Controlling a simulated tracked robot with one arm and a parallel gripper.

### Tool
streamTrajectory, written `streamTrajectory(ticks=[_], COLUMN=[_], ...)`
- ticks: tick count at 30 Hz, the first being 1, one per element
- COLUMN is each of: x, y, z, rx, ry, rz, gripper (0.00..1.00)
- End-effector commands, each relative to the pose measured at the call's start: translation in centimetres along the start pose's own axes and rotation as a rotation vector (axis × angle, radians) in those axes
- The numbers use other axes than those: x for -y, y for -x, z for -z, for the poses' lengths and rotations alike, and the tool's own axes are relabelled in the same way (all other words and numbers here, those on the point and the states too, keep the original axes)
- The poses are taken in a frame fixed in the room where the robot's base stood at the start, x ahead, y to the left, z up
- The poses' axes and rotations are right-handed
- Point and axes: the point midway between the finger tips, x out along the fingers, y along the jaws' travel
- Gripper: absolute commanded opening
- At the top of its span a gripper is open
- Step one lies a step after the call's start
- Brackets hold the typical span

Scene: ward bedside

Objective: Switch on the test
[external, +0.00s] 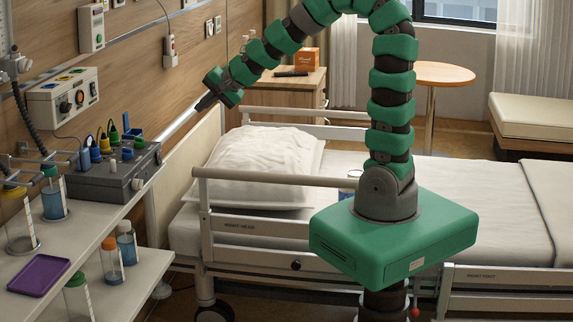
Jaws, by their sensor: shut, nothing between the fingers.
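A grey box (104,180) stands on the upper shelf at the left, with colored plugs or knobs on its top and a round dial at its right end. A wall-mounted beige unit (62,97) with dark knobs and colored buttons is above it. No readable test label or switch position shows on either. My gripper (203,104) is shut and empty. It points down and left, in the air above and to the right of the grey box, apart from it. A pale bar runs from near its tip toward the box; I cannot tell what it belongs to.
White shelves (90,245) hold bottles and a purple tray (39,277). A bed (300,232) with a side rail (275,181) fills the middle. A bedside cabinet (290,92) carries an orange box (307,61). Wall controls (91,28) hang at upper left.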

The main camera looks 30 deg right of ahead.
Motion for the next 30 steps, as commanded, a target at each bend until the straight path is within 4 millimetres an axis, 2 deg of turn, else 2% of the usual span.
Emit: streamTrajectory(ticks=[1, 3, 6, 9, 22, 30], x=[-1.3, -2.7, -4.1, -4.9, -5.0, -5.2], y=[-0.8, -1.7, -2.4, -2.7, -3.0, -5.6], z=[-2.1, -4.1, -5.8, -6.6, -6.8, -7.0], rx=[0.033, 0.057, 0.073, 0.082, 0.083, 0.084], ry=[-0.040, -0.092, -0.140, -0.163, -0.166, -0.167], rz=[-0.029, -0.057, -0.085, -0.101, -0.102, -0.102], gripper=[0.00, 0.00, 0.00, 0.00, 0.00, 0.00])
